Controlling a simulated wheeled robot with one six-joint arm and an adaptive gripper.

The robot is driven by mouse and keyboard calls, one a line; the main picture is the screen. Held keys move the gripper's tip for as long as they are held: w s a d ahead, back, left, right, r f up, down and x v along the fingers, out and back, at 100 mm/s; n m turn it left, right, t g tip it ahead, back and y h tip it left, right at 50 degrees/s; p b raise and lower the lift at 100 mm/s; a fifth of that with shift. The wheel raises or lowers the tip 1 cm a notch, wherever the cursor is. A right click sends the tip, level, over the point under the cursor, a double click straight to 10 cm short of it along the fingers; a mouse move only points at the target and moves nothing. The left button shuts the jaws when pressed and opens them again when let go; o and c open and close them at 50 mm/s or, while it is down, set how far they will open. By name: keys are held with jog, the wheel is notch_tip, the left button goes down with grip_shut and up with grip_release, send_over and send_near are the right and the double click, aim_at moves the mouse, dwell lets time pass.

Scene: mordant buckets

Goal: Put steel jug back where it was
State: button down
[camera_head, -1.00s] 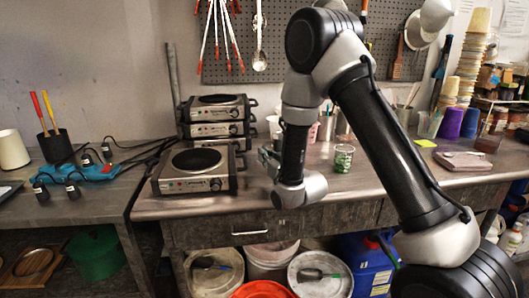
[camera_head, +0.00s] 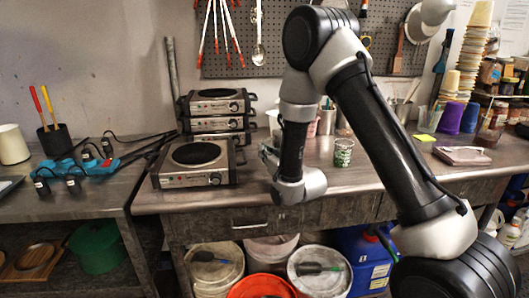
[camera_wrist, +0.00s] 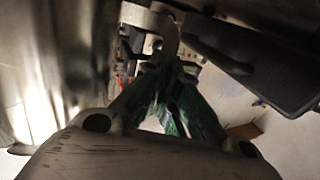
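My gripper (camera_wrist: 168,66) is in front of the worktop, right of the front hotplate; my own arm partly hides it in the head view (camera_head: 267,157). In the wrist view its green-padded fingers come together at the tips. A grey metal loop (camera_wrist: 165,22) shows just past the tips; I cannot tell whether it touches them or is the jug's handle.
Stacked hotplates (camera_head: 217,108) and a front hotplate (camera_head: 195,165) stand to the left. Buckets stand below.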

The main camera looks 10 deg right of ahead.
jog(key=shift+s+f, duration=0.1)
jog(key=shift+f, duration=0.25)
